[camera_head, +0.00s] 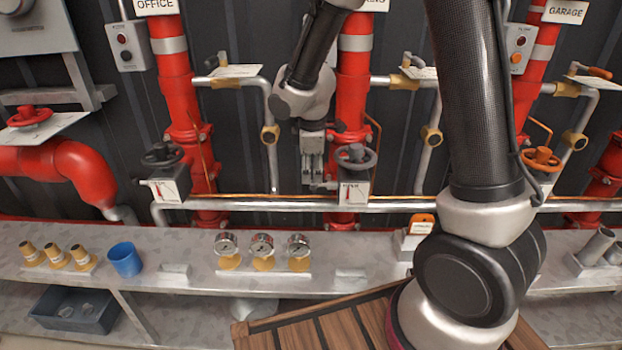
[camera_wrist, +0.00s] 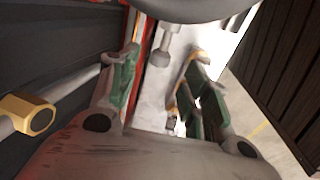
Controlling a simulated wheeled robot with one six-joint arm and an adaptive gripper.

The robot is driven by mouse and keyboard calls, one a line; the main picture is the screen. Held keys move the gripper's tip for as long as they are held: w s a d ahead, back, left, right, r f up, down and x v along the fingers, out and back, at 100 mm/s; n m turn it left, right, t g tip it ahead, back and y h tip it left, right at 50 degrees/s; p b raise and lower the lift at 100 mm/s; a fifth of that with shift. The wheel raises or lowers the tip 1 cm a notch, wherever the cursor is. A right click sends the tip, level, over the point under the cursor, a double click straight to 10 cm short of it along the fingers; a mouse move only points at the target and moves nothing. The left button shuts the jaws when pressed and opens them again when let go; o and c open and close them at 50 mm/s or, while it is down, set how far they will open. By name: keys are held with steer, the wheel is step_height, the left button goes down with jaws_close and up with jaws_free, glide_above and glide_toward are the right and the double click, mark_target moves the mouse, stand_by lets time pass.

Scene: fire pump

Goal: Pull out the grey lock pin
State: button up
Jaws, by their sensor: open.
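My gripper (camera_head: 313,178) hangs at the left side of the middle valve, fingers pointing down. The wrist view shows its two green-padded fingers (camera_wrist: 163,75) apart, with nothing clearly held between them. The middle valve has a dark grey handwheel (camera_head: 355,156) above a grey body with a white gauge plate (camera_head: 354,193). In the wrist view a grey, round-ended rod (camera_wrist: 160,57) shows below the handwheel's rim (camera_wrist: 185,8), between the fingers; I cannot tell if it is the lock pin. In the head view my gripper partly covers this side of the valve.
Red pipes (camera_head: 352,95) and a horizontal grey pipe (camera_head: 400,206) stand close around my gripper. Another grey-wheeled valve (camera_head: 162,155) is to the left, an orange-wheeled one (camera_head: 541,160) to the right. The shelf below holds gauges (camera_head: 262,246) and a blue cup (camera_head: 125,259).

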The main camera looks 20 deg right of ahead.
mark_target(312, 181)
steer(key=f, duration=0.2)
steer(key=w+f, duration=0.1)
steer(key=f, duration=0.2)
steer(key=shift+d, duration=0.2)
steer(key=shift+c, duration=0.5)
